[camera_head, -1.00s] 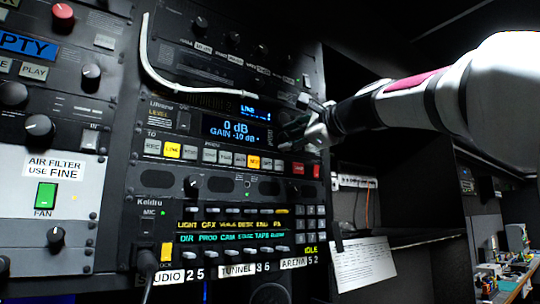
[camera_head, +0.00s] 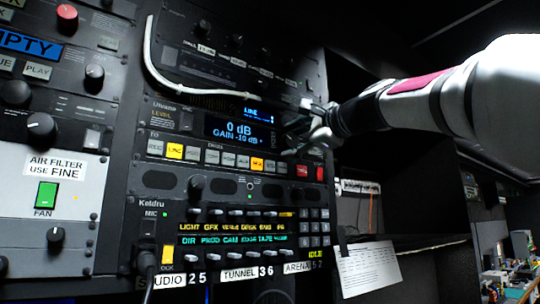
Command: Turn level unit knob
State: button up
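The level unit (camera_head: 170,122) is a dark rack panel marked LEVEL. Its display (camera_head: 238,129) reads "0 dB" and "GAIN -10 dB", with a smaller screen above reading "LINE". My gripper (camera_head: 302,136) is at the right end of this panel, to the right of the display. The level unit's knob is not clearly visible; my gripper covers that area. I cannot tell whether the fingers touch or hold it, or how far they are open.
A white cable (camera_head: 185,90) loops across the panel above. Below is a Keldru mic panel (camera_head: 235,235) with rows of small switches. Left are panels with black knobs (camera_head: 41,127) and a green FAN switch (camera_head: 46,195). A paper sheet (camera_head: 367,268) hangs at lower right.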

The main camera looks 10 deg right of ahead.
jog(key=v, duration=1.2)
jog(key=shift+a+f, duration=0.1)
jog(key=shift+f, duration=0.05)
dwell(0.4)
jog(key=s+a+f+n+g+h, duration=0.1)
jog(key=s+a+f+n+g, duration=0.15)
jog(key=f, duration=0.65)
jog(key=s+a+f+n+g+h, duration=0.1)
jog(key=s+f+n+g, duration=0.15)
jog(key=f, duration=0.65)
jog(key=s+a+f+n+g+h, duration=0.1)
jog(key=s+a+f+n+g, duration=0.15)
jog(key=f, duration=0.75)
jog(key=s+f+n+g+h, duration=0.1)
jog(key=s+f+n, duration=0.2)
jog(key=f, duration=0.4)
jog(key=s+d+f+n+g+h, duration=0.1)
jog(key=s+f+n+g, duration=0.1)
jog(key=s+f, duration=0.4)
jog(key=s+d+f+n+g+h, duration=0.1)
jog(key=s+f+n, duration=0.4)
jog(key=f, duration=0.4)
jog(key=shift+f+h, duration=0.35)
jog(key=shift+h, duration=0.05)
